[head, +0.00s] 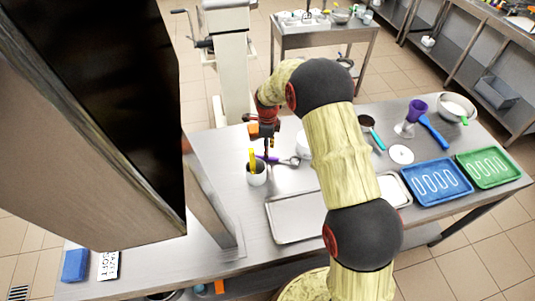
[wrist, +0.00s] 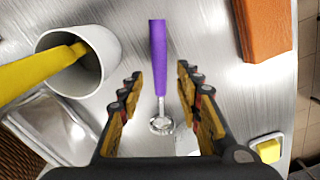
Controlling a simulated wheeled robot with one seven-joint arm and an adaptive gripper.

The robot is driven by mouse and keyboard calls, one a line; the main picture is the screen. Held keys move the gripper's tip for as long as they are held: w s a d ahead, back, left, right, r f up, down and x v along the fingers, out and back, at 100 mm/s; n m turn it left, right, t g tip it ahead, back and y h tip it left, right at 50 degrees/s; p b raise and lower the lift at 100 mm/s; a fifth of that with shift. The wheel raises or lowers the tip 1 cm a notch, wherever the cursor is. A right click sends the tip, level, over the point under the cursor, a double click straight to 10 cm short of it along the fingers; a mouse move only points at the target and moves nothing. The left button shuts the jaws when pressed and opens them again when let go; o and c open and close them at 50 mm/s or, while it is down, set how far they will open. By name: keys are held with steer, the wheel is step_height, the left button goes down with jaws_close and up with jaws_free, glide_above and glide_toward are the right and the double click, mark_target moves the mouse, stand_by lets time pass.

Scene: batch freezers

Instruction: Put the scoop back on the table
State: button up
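A scoop with a purple handle (wrist: 158,55) and a small round metal head (wrist: 161,125) appears to lie on the steel table (wrist: 215,50). The scoop also shows in the head view, with its metal head (head: 293,161) to the right of my gripper (head: 266,152). In the wrist view my gripper (wrist: 158,78) is open, its fingers on either side of the scoop with clear gaps. It looks apart from the scoop and above it. In the head view, my gripper hides part of the handle.
A white cup (wrist: 108,50) holding a yellow-handled tool (wrist: 40,73) stands close left of the scoop. An orange-brown block (wrist: 265,28) is at the right. In the head view, a metal tray (head: 296,218), blue tray (head: 437,181) and green tray (head: 490,168) occupy the table.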

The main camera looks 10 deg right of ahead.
steer(key=s+r+n+t, duration=0.1)
steer(key=s+r+n, duration=0.15)
steer(key=r, duration=0.75)
steer(key=s+r+n, duration=0.2)
steer(key=s+r, duration=0.2)
steer(key=r, duration=0.6)
steer(key=s+d+r+n+t, duration=0.1)
steer(key=s+r+n+t, duration=0.1)
steer(key=s+r+n, duration=0.75)
steer(key=s+n, duration=0.1)
steer(key=s, duration=0.5)
steer(key=s+r+n+t, duration=0.1)
steer(key=s+n, duration=0.3)
steer(key=s, duration=0.3)
steer(key=s+d+r+n+t, duration=0.1)
steer(key=s+r+n, duration=0.1)
steer(key=s, duration=0.6)
steer(key=shift+s+r+n, duration=0.3)
steer(key=shift+s+n, duration=0.05)
steer(key=shift+n, duration=0.35)
steer(key=shift+f, duration=0.1)
step_height(320, 180, down, 10)
steer(key=b, duration=0.9)
steer(key=shift+r+b, duration=0.2)
steer(key=shift+b, duration=0.1)
